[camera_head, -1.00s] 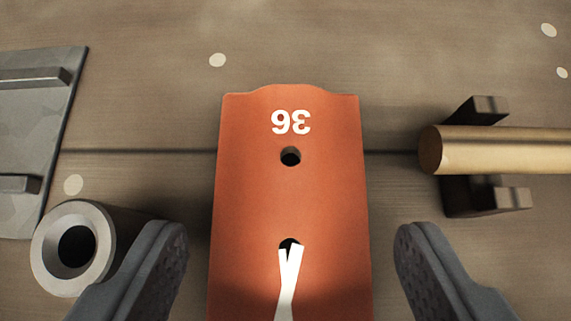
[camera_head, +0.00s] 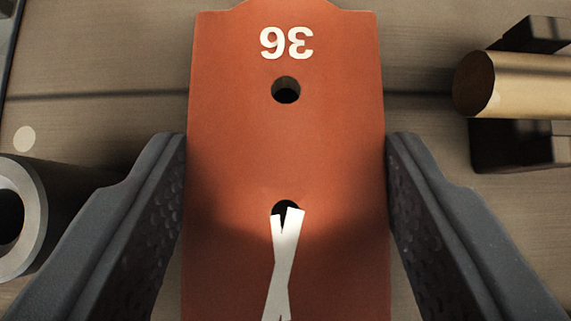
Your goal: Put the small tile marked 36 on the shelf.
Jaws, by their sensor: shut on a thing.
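The orange-red tile marked 36 (camera_head: 286,140) fills the middle of the view. Its number reads upside down near the far end, with one round hole below it and a second hole lower down. A white strip (camera_head: 284,255) passes out of the lower hole. My gripper (camera_head: 286,150) has one finger against each long side of the tile and is shut on it. The tile's near end runs out of the bottom of the picture. The shelf cannot be made out in this view.
A grey hollow cylinder (camera_head: 22,215) lies at the left, close to my left finger. A brass-coloured rod (camera_head: 520,86) rests in a dark holder (camera_head: 505,148) at the upper right.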

